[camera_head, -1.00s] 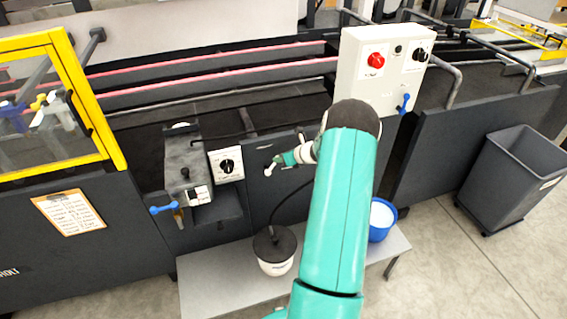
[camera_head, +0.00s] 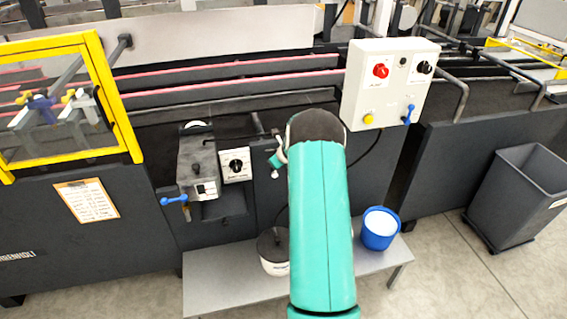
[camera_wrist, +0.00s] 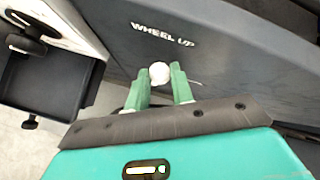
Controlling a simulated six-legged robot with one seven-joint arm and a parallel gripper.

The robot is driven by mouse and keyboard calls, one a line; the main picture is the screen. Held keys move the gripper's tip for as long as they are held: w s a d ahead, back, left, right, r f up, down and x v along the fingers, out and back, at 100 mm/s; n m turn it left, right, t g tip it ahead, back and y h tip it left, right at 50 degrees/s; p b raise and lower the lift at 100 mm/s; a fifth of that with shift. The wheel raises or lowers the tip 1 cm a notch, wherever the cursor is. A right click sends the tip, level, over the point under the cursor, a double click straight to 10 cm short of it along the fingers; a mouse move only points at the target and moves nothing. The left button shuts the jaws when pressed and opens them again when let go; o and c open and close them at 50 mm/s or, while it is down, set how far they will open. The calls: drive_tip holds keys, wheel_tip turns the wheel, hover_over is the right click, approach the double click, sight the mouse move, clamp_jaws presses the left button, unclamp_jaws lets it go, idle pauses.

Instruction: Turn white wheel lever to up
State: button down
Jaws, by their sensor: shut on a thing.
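The white wheel lever (camera_wrist: 159,72) shows its round white knob between my fingertips in the wrist view, just below the "WHEEL UP" lettering on the dark panel. In the head view the small white lever end (camera_head: 275,174) shows just below my gripper (camera_head: 277,160), right of the dial box. My gripper (camera_wrist: 161,86) is shut on the lever, with one green finger on each side of the knob. The lever's shaft and pivot are mostly hidden, so its exact angle is hard to tell.
A white dial box (camera_head: 236,165) and a blue-handled valve (camera_head: 174,200) are left of the lever. A grey bench (camera_head: 225,281) below holds a white pot (camera_head: 273,265) and a blue bucket (camera_head: 379,229). A control box (camera_head: 390,85) stands to the right.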

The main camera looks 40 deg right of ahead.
drive_tip(key=shift+w+a+n+g+h, duration=0.25)
drive_tip(key=shift+a+n+g+h, duration=0.05)
drive_tip(key=shift+a+h, duration=0.2)
idle(0.3)
drive_tip(key=c, duration=1.2)
unclamp_jaws()
drive_tip(key=v, duration=1.3)
drive_tip(key=shift+s+a+r, duration=0.2)
drive_tip(key=shift+r, duration=0.05)
